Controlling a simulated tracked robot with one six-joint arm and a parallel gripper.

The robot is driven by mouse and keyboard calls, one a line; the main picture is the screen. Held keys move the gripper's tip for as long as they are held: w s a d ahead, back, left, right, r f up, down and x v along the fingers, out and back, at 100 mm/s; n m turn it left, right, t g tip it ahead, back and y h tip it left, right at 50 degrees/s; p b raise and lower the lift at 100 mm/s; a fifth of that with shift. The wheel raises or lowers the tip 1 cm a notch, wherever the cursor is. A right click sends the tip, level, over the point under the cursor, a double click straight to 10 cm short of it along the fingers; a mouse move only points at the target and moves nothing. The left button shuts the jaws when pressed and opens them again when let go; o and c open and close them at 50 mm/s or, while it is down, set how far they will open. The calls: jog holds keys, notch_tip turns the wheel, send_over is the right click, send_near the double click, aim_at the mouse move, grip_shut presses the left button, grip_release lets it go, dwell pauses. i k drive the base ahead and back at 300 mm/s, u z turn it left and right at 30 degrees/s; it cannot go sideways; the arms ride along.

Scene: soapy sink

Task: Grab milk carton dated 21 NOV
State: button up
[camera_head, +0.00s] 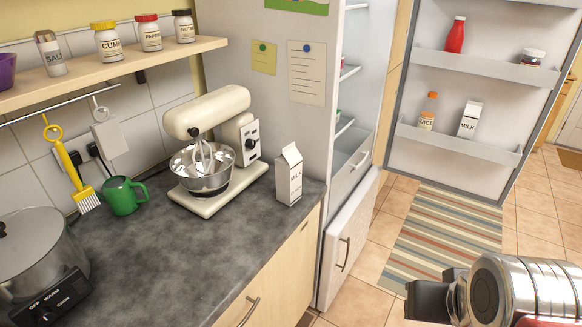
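A white milk carton (289,177) with a gabled top stands upright on the grey counter, at its right end beside the fridge. A second white milk carton (469,120) stands tilted-looking on the lower shelf of the open fridge door, right of a juice bottle (428,112). Both read MILK; I cannot read a date on either. My gripper (432,301) shows at the bottom right, a black part ahead of a silver link, over the floor. It is well away from both cartons. Its fingers are not clear enough to tell open from shut.
A cream stand mixer (215,125) stands left of the counter carton. A green mug (123,196) and a slow cooker (40,260) are farther left. The open fridge door (440,168) stands at the back right, holding a red bottle (456,36). A striped rug (440,240) lies below.

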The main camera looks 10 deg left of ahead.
aim_at(289, 165)
jog(key=i, duration=0.85)
jog(key=u, duration=2.5)
